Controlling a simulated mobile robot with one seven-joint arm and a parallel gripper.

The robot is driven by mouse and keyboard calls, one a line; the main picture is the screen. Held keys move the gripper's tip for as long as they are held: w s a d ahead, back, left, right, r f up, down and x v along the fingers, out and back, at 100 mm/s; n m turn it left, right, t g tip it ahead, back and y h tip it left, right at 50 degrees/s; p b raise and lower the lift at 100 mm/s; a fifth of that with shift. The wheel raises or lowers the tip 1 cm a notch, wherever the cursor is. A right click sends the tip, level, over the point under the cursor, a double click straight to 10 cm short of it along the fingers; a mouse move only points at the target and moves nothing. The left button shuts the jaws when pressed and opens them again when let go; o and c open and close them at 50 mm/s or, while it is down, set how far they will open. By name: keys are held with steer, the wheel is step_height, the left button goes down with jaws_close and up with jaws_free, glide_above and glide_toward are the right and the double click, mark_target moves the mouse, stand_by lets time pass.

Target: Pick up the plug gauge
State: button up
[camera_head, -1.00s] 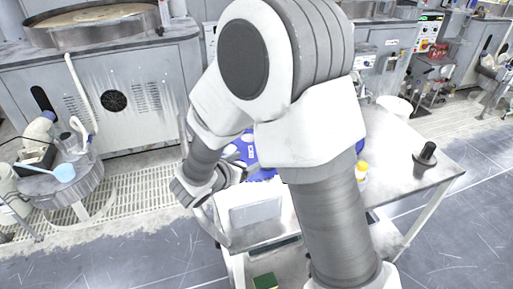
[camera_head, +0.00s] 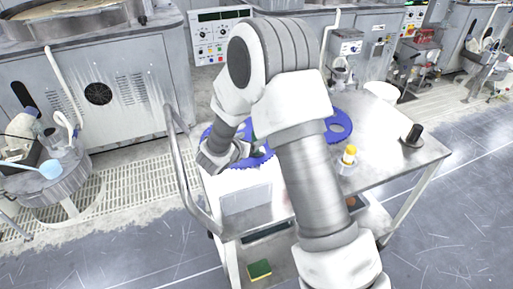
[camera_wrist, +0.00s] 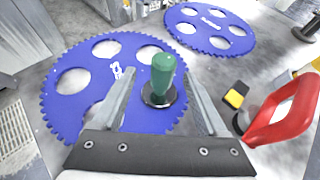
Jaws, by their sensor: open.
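A green-handled piece with a dark round base, which looks like the plug gauge (camera_wrist: 163,75), stands in the wrist view on or just over the near blue toothed disc (camera_wrist: 68,108). My gripper (camera_wrist: 160,98) is open, with one finger on each side of the green handle in the picture. I cannot tell how far above it the fingers are, and no contact shows. In the head view my gripper (camera_head: 243,157) is low over the table, partly hidden by my arm, and the gauge is not clearly visible there.
A second blue toothed disc (camera_wrist: 210,28) lies beyond. A red handle (camera_wrist: 285,112) and a small yellow-and-black item (camera_wrist: 236,95) lie to the right. On the metal table (camera_head: 385,160) stand a white box (camera_head: 246,197), a yellow-topped bottle (camera_head: 349,156) and a black object (camera_head: 412,136).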

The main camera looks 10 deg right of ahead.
mark_target(254, 137)
steer(key=x, duration=0.4)
steer(key=shift+d+f, duration=0.2)
steer(key=shift+d, duration=0.05)
jaws_close()
steer(key=shift+w+r, duration=0.1)
stand_by(1.0)
